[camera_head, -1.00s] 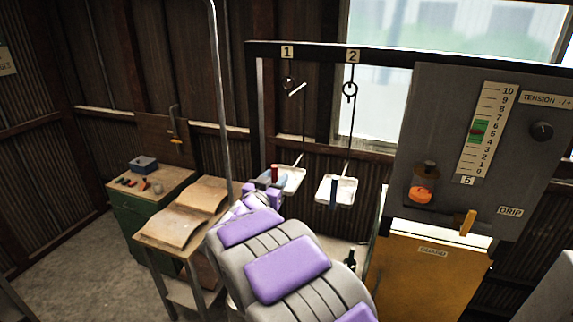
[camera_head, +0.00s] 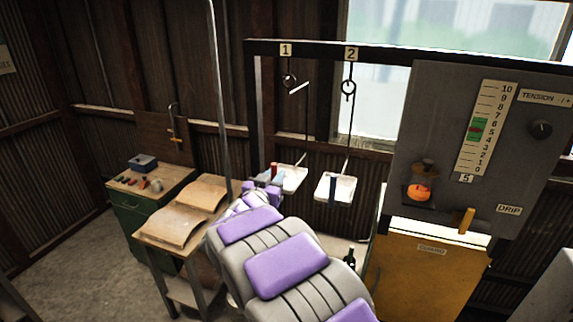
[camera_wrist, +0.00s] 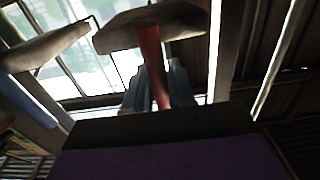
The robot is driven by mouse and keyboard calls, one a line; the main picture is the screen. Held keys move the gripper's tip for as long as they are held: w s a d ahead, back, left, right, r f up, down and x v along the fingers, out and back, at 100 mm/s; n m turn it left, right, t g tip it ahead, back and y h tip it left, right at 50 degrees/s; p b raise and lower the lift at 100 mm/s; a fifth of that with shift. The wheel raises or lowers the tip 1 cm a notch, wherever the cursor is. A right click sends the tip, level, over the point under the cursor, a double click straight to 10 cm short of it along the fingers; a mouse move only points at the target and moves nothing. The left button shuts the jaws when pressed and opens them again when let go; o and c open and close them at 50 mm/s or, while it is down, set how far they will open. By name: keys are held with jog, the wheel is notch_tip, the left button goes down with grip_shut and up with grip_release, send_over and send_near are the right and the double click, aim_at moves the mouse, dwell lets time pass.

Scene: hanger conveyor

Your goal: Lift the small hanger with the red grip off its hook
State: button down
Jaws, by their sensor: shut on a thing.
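The small hanger with the red grip (camera_head: 274,168) has a pale tray (camera_head: 294,180) and a thin rod (camera_head: 306,120) rising below label 1. The rod's top shows just right of the round hook (camera_head: 288,80); I cannot tell whether they touch. My gripper (camera_head: 268,181) is at the tray's left side, shut on the red grip. In the wrist view, the red grip (camera_wrist: 152,65) stands between the grey fingers of my gripper (camera_wrist: 157,85), below the tray (camera_wrist: 150,24). The rod's top is outside the wrist view.
A second hanger with a dark blue grip (camera_head: 333,190) hangs close on the right below label 2. A grey panel (camera_head: 400,125) and yellow cabinet (camera_head: 425,275) stand further right. A bench with an open book (camera_head: 180,222) is at left.

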jog(key=shift+a+r, duration=0.1)
jog(key=shift+a, duration=0.1)
dwell(0.4)
jog(key=shift+r+p, duration=0.75)
jog(key=shift+p, duration=0.15)
jog(key=shift+s, duration=0.1)
jog(key=shift+p+v, duration=0.6)
jog(key=shift+v, duration=2.15)
jog(key=shift+s+r, duration=0.1)
jog(key=s+a+f, duration=0.2)
jog(key=s+f, duration=0.1)
jog(key=s, duration=0.4)
jog(key=shift+s+a+b, duration=0.25)
jog(key=shift+a+b, duration=0.1)
dwell(0.7)
dwell(0.3)
